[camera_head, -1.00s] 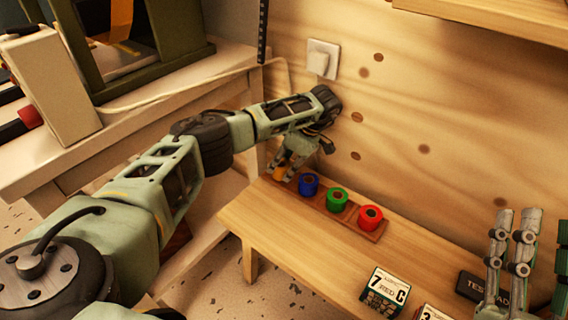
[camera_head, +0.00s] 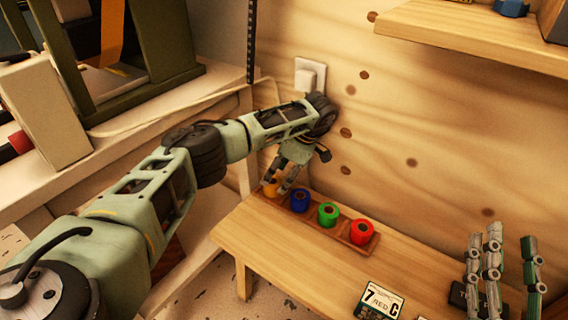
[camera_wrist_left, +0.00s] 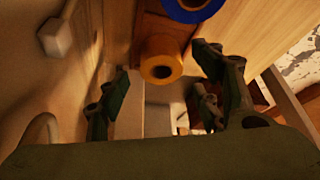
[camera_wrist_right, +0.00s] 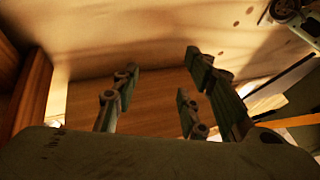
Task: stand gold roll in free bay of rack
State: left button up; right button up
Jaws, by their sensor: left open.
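The gold roll (camera_head: 270,188) stands at the left end of the brown rack (camera_head: 374,244), in line with the blue roll (camera_head: 300,200); its base is hidden, so I cannot tell how fully it sits in its bay. My left gripper (camera_head: 277,186) is open above and around the gold roll. In the left wrist view the gold roll (camera_wrist_left: 160,62) shows between the spread fingers, beside the blue roll (camera_wrist_left: 193,8). The green roll (camera_head: 328,214) and red roll (camera_head: 362,232) stand further right in the rack. My right gripper (camera_head: 495,255) is open and empty, fingers up, at the lower right.
The rack stands on a wooden bench (camera_head: 290,252) against a plywood wall with a white switch (camera_head: 309,77). A label box (camera_head: 380,300) sits at the bench's front. A shelf (camera_head: 470,38) hangs at upper right.

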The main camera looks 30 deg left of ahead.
pick_arm(q)
jog(key=shift+p+v, duration=0.45)
jog(key=shift+v, duration=1.65)
pick_arm(e)
jog(key=shift+w+d+f+g+h, duration=0.1)
jog(key=shift+w+f+g+h, duration=0.1)
jog(key=shift+f+g, duration=0.55)
jog(key=shift+w+d+f+g+h, duration=0.1)
jog(key=shift+w+f+g+h, duration=0.15)
jog(key=shift+f, duration=0.85)
jog(key=shift+w+d+f+g+h, duration=0.15)
jog(key=shift+f+g, duration=0.35)
jog(key=shift+f, duration=0.45)
